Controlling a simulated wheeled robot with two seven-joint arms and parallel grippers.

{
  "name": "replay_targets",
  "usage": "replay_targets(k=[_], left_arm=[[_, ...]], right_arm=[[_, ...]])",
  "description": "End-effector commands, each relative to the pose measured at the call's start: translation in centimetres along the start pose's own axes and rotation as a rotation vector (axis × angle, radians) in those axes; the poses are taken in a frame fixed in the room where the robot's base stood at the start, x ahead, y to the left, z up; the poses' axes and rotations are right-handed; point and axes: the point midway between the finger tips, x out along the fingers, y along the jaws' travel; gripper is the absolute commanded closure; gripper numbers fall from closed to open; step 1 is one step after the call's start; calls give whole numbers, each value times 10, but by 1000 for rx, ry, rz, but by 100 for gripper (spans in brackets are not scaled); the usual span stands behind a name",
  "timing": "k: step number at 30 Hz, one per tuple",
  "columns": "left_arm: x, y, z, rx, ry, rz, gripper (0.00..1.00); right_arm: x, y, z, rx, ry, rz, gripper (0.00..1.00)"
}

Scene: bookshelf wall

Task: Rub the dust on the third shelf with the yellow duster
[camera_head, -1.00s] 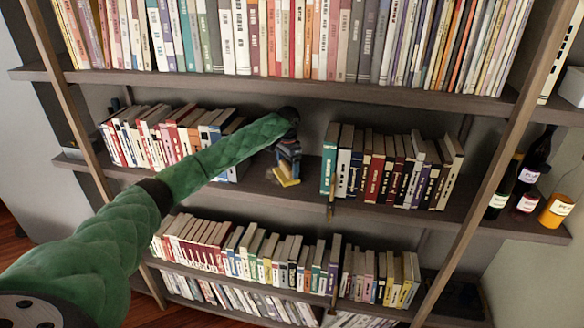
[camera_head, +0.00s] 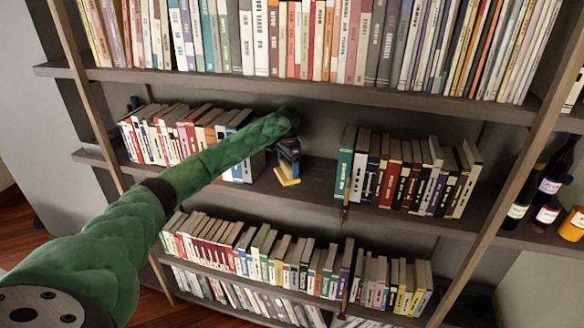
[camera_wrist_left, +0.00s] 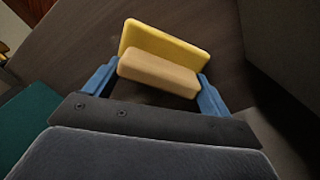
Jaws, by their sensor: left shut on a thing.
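The yellow duster (camera_head: 288,181) has a yellow pad and a tan block. It is at the surface of the middle shelf in view (camera_head: 318,182), in the gap between two groups of books. My left gripper (camera_head: 289,160) is shut on it, with the arm reaching in from the left. In the left wrist view the duster (camera_wrist_left: 168,45) sits between the blue fingers (camera_wrist_left: 155,88), with dark shelf board around it. I cannot make out dust on the board now; the duster and gripper hide part of it. My right gripper is not in view.
Books stand left (camera_head: 165,135) and right (camera_head: 405,175) of the gap; a teal book (camera_head: 345,165) is nearest on the right. Full book rows fill the shelves above (camera_head: 300,40) and below (camera_head: 290,260). Bottles (camera_head: 550,185) stand at the far right.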

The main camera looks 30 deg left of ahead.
Motion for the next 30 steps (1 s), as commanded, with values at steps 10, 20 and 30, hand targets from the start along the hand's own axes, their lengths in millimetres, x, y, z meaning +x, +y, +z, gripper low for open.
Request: replay_targets(k=[10,20,30], left_arm=[[1,-13,12,-1,0,0,53],[2,-27,24,-1,1,0,53],[5,-39,13,-5,1,0,53]], right_arm=[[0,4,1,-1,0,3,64],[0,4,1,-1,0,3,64],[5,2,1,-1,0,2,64]])
